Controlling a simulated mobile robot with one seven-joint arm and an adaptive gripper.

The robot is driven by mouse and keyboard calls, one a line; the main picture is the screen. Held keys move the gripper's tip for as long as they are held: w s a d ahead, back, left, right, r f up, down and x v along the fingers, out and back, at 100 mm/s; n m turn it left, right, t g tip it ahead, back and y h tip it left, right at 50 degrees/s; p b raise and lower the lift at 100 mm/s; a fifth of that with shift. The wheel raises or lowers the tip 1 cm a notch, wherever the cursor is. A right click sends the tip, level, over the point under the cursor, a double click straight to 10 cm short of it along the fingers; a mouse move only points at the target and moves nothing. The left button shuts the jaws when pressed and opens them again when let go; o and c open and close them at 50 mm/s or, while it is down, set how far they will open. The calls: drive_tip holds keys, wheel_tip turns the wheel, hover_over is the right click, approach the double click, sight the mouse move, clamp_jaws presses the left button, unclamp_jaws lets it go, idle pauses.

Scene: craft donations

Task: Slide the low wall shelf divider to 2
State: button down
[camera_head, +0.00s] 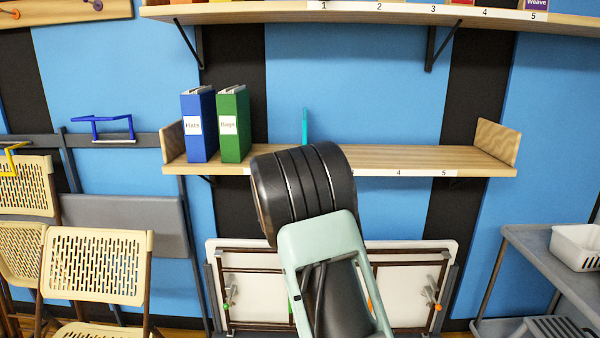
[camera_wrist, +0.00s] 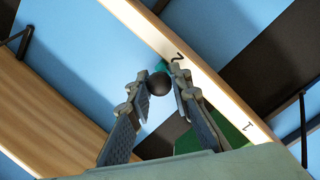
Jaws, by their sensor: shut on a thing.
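The low wall shelf (camera_head: 470,160) is light wood with a numbered white strip on its front edge. The teal divider (camera_head: 305,126) stands upright on it, right of the binders; my arm hides its lower part. In the wrist view, a dark round knob (camera_wrist: 159,85) sits between the fingertips of my gripper (camera_wrist: 157,84), which is shut on it. A bit of teal (camera_wrist: 161,67) shows just behind the knob, close to the strip's 2 mark (camera_wrist: 178,57). Exact alignment with the mark cannot be told. The 1 mark (camera_wrist: 247,127) lies lower right.
A blue binder (camera_head: 198,125) and a green binder (camera_head: 234,125) stand at the shelf's left end. The shelf right of the divider is clear. A higher shelf (camera_head: 230,13) runs above. Folding chairs (camera_head: 95,265) stand left, a folded white table (camera_head: 400,255) below, a grey cart (camera_head: 545,245) right.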

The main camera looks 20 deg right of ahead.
drive_tip(key=c, duration=1.7)
unclamp_jaws()
drive_tip(key=shift+c, duration=0.2)
drive_tip(key=shift+s+a, duration=0.1)
drive_tip(key=v, duration=1.2)
drive_tip(key=shift+r, duration=0.1)
